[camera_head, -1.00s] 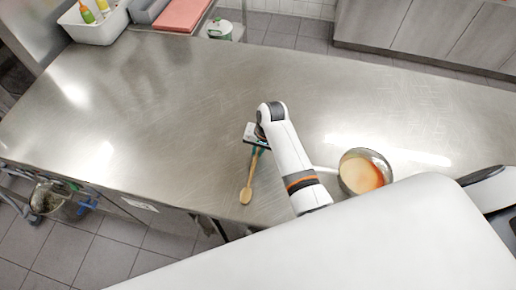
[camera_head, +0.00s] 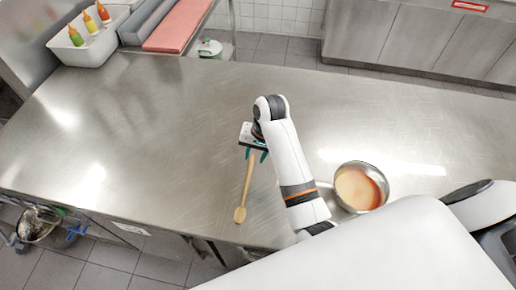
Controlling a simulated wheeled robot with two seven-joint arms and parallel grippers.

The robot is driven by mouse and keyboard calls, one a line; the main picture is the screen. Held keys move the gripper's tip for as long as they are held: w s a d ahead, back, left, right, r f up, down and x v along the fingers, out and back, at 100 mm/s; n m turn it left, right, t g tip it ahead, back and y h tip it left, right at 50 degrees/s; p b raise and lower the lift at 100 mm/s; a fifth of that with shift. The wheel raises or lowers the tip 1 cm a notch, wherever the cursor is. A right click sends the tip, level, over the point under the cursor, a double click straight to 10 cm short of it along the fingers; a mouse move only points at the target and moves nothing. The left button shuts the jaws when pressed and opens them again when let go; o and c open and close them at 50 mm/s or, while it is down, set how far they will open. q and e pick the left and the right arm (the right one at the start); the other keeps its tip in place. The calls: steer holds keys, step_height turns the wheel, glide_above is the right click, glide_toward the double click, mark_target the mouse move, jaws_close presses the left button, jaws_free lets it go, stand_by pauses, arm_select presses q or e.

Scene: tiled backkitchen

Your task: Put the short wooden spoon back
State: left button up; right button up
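The short wooden spoon (camera_head: 246,186) lies on or just above the steel worktop near its front edge, with its bowl end toward me. Its handle runs away from me to my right gripper (camera_head: 255,154). The gripper points down at the handle's far end, with its teal fingertips apart on either side of the handle. I see no clear grip on it. The handle's tip is hidden under the gripper. My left gripper is not in view.
A metal pan (camera_head: 361,187) with orange-cream contents stands right of my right arm. A white bin with sauce bottles (camera_head: 90,38) and a pink board (camera_head: 178,25) are at the back left. The worktop (camera_head: 150,130) left of the spoon is clear.

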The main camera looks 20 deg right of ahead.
steer(key=shift+s+d+r+b, duration=0.1)
steer(key=shift+d+r+b, duration=0.1)
steer(key=shift+r, duration=0.8)
steer(key=shift+s+d+r+b, duration=0.1)
steer(key=shift+d+r, duration=0.05)
steer(key=shift+r, duration=0.8)
